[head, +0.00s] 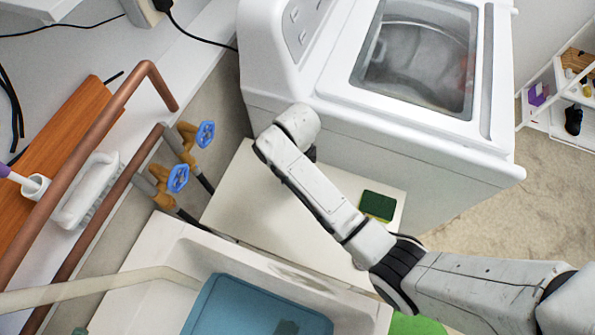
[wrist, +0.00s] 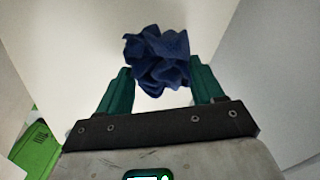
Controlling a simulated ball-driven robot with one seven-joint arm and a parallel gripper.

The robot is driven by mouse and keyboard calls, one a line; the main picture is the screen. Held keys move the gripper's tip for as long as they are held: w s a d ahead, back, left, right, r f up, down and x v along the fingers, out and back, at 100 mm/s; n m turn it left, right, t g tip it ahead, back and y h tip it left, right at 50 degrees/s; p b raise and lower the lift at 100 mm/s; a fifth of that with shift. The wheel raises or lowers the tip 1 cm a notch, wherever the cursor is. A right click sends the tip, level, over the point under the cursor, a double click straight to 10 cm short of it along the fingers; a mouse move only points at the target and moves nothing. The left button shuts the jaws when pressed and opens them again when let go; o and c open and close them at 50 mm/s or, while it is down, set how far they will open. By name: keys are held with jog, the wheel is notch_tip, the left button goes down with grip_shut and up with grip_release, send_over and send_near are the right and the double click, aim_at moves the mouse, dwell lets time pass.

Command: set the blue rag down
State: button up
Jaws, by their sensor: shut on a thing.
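The blue rag (wrist: 158,57) is a crumpled dark blue bundle in the wrist view. My gripper (wrist: 161,82) is shut on it, with a green finger on each side. The rag sticks out past the fingertips, over a plain pale surface. I cannot tell whether it touches that surface. In the head view neither the rag nor my gripper shows; my arm crosses above the cream top between the washer and the sink.
A cream top (head: 245,203) holds a green and yellow sponge (head: 377,205). A white washing machine (head: 410,155) stands behind. A sink (head: 150,280) with a blue basin (head: 255,305) is in front. Pipes with blue valves (head: 178,178) are left. A green thing (wrist: 37,152) shows in the wrist view.

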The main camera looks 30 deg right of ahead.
jog(key=shift+s+f, duration=0.1)
jog(key=shift+f, duration=1.2)
jog(key=o, duration=1)
jog(key=shift+r, duration=0.1)
notch_tip(320, 180, up, 12)
jog(key=shift+f, duration=0.1)
jog(key=s+d+f+n, duration=0.1)
jog(key=s+d+n, duration=0.2)
jog(key=s+n, duration=0.8)
jog(key=s+d+f+n+t, duration=0.1)
jog(key=s+d+n, duration=0.3)
jog(key=s+n, duration=0.7)
jog(key=shift+s+n, duration=0.4)
jog(key=shift+n, duration=0.4)
